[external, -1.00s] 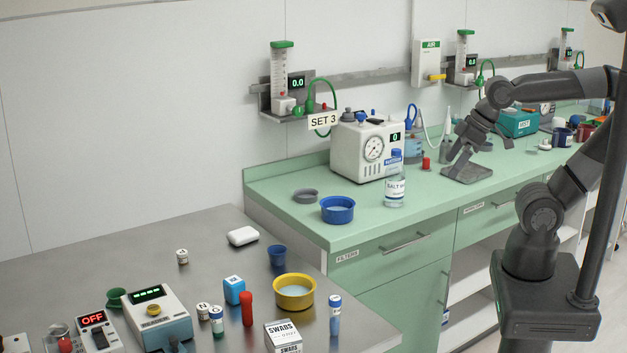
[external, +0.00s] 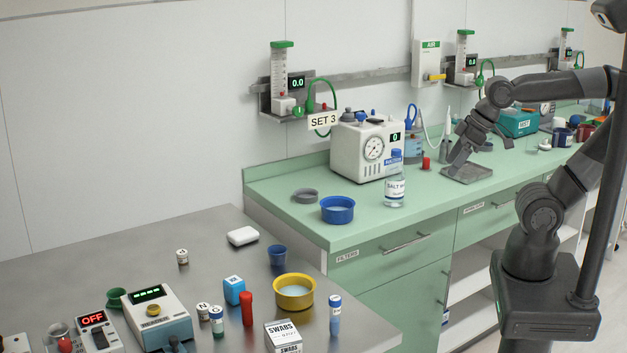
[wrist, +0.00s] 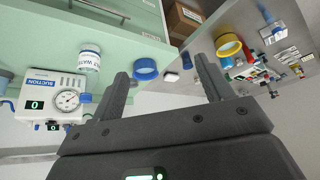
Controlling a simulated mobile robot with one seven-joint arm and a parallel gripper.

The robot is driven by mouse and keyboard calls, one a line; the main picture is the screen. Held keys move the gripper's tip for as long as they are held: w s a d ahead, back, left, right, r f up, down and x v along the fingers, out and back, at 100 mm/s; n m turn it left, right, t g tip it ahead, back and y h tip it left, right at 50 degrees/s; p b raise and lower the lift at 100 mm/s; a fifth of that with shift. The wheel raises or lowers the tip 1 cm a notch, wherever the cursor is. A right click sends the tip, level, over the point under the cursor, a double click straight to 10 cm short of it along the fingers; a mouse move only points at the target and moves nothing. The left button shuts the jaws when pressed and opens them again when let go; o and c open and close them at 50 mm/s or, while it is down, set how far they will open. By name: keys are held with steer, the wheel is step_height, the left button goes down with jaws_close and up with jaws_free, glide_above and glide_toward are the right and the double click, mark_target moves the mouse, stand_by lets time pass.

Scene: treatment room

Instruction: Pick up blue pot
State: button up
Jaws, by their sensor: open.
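A round blue pot (external: 337,214) with pale contents stands upright on the green counter, near its front left corner. It also shows in the wrist view (wrist: 146,70), beyond and between the fingers, well apart from them. A smaller dark blue cup (external: 277,257) stands on the steel table to the left. My gripper (external: 454,161) is open and empty above the counter, to the right of the pot and past the salt water bottle. In the wrist view, my gripper's two fingers (wrist: 164,84) are spread wide.
The salt water bottle (external: 395,184) and the white suction unit (external: 366,150) stand between my gripper and the blue pot. A grey ring-shaped dish (external: 305,196) lies behind the pot. A yellow pot (external: 294,294) and several small items crowd the steel table.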

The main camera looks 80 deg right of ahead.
steer(key=m+h, duration=0.1)
steer(key=m, duration=0.1)
glide_above(277, 251)
steer(key=s+a, duration=0.2)
steer(key=s, duration=0.3)
step_height(277, 251, down, 17)
steer(key=shift+g, duration=0.4)
steer(key=x, duration=0.7)
steer(key=a+x, duration=0.1)
steer(key=x, duration=0.2)
steer(key=shift+w+d+f, duration=0.15)
steer(key=shift+w+f, duration=0.05)
steer(key=shift+f, duration=0.05)
steer(key=shift+c, duration=0.4)
steer(key=c, duration=0.9)
